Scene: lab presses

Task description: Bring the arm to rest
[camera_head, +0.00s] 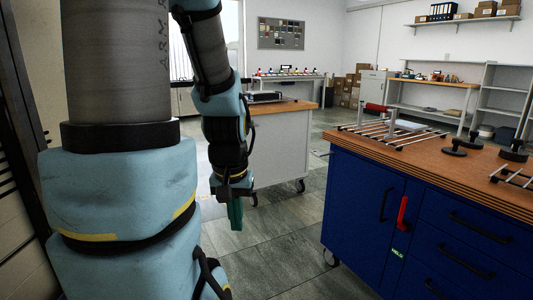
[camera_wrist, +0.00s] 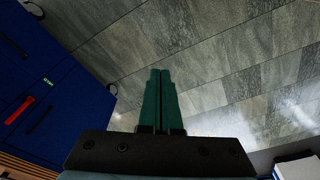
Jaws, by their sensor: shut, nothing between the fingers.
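My arm hangs down in the left half of the head view, its light-blue and grey links in front of the floor. My gripper (camera_head: 235,214) has green fingers that point down over the floor tiles. In the wrist view my gripper (camera_wrist: 160,72) shows its two green fingers side by side and together, with nothing between them. It is shut and empty. The fingers touch nothing that I can see, and floor lies beyond them.
A blue cabinet (camera_head: 360,212) with a wooden top stands at the right, also at the left of the wrist view (camera_wrist: 60,120). A metal rack (camera_head: 390,128) lies on it. A grey wheeled cabinet (camera_head: 278,147) stands behind my arm. Floor (camera_head: 275,240) between them is clear.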

